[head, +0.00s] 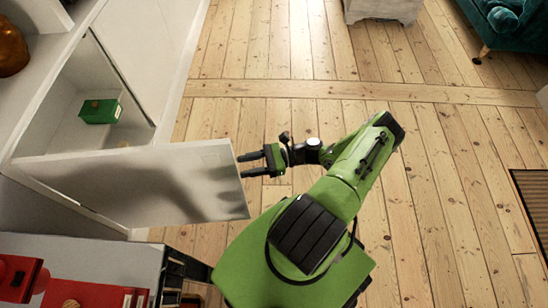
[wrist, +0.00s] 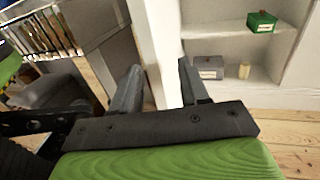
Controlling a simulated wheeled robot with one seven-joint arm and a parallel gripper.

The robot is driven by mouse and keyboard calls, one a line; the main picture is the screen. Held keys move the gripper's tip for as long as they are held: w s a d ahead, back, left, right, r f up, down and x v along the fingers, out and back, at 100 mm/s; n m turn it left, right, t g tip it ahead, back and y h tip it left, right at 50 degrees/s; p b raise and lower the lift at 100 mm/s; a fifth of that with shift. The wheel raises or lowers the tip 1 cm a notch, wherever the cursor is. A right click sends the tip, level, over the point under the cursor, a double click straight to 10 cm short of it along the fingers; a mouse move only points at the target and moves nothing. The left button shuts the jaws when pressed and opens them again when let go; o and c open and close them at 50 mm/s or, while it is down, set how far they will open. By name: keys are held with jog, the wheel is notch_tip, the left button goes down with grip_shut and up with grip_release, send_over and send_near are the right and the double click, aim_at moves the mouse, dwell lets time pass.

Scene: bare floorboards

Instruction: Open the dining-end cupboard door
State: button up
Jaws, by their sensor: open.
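The white cupboard door (head: 150,185) stands swung out from the cupboard at the left of the head view. In the wrist view the door (wrist: 155,45) shows nearly edge-on, rising between the two dark fingers. My gripper (head: 242,166) is open at the door's free edge, with one finger to each side of the door in the wrist view (wrist: 162,82). I cannot tell whether either finger touches it. The cupboard interior (head: 75,85) is exposed, with a green box (head: 100,111) on a shelf. The handle cannot be made out.
The wrist view also shows a grey box (wrist: 208,67) and a small cream cylinder (wrist: 244,71) on a lower level. A counter with red items (head: 95,290) stands at lower left. A teal sofa (head: 505,20) is at upper right. Floorboards between are clear.

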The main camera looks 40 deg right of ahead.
jog(key=v, duration=0.9)
jog(key=shift+d, duration=0.2)
jog(key=shift+s, duration=0.15)
